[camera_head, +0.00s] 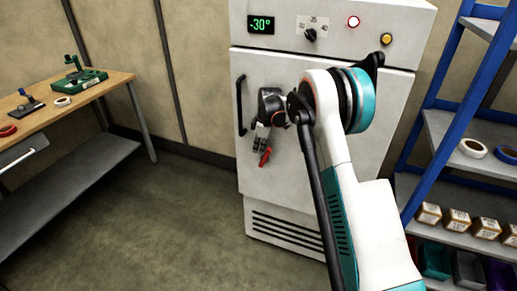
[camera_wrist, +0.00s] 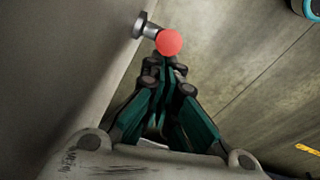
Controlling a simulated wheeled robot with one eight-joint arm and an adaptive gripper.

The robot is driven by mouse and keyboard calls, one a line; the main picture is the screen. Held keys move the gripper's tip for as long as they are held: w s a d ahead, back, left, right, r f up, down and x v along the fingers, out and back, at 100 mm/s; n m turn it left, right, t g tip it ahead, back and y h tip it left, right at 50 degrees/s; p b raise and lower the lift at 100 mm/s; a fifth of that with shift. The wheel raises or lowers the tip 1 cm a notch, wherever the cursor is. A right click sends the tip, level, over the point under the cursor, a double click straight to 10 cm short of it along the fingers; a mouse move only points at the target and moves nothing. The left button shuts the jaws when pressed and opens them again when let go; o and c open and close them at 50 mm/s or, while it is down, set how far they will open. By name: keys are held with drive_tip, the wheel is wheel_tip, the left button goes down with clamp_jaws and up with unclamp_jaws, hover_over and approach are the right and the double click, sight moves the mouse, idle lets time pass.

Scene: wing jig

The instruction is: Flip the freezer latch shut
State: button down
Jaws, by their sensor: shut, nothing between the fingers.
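The freezer (camera_head: 285,185) is a pale grey cabinet with its door closed against the body. A small red latch handle (camera_head: 265,157) shows low on the door front, just below my gripper (camera_head: 259,143). In the wrist view the latch appears as a red round end (camera_wrist: 169,42) beside a silver metal stub (camera_wrist: 146,26) on the pale door face. My gripper (camera_wrist: 164,68) has its fingertips together, with nothing between them, close to the red end. I cannot tell whether they touch it. My arm hides part of the freezer's right side.
A black door handle (camera_head: 240,105) is left of my gripper. The freezer's top panel has a -30° display (camera_head: 261,25) and a knob (camera_head: 310,34). A wooden workbench (camera_head: 110,82) stands left, and a blue shelf rack (camera_head: 440,80) right. The floor between bench and freezer is clear.

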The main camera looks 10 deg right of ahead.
sight(269, 152)
drive_tip(key=shift+s+d+y, duration=0.2)
drive_tip(key=shift+d+y, duration=0.05)
drive_tip(key=shift+y, duration=0.05)
drive_tip(key=shift+s+d+f+t+y+b, duration=0.15)
drive_tip(key=shift+s+d+t+y+b, duration=0.3)
drive_tip(key=shift+d+t+y, duration=0.25)
drive_tip(key=shift+s+d+f+t+y+b, duration=0.2)
drive_tip(key=shift+s+d+t+y+b, duration=0.1)
drive_tip(key=shift+s+d+t+y, duration=0.15)
drive_tip(key=shift+s+d+f+t+y+b, duration=0.15)
drive_tip(key=shift+s+d+t+y+b, duration=0.15)
drive_tip(key=shift+d+y, duration=0.2)
drive_tip(key=shift+d+f, duration=0.1)
drive_tip(key=shift+d, duration=0.05)
drive_tip(key=s+d+f, duration=0.1)
drive_tip(key=s+d+f+b, duration=0.1)
drive_tip(key=f, duration=0.1)
drive_tip(key=s+d+f+b, duration=0.1)
drive_tip(key=shift+d+f, duration=0.15)
drive_tip(key=shift+d, duration=0.1)
drive_tip(key=shift+s+f+b, duration=0.1)
drive_tip(key=shift+f+b, duration=0.1)
drive_tip(key=shift+b, duration=0.1)
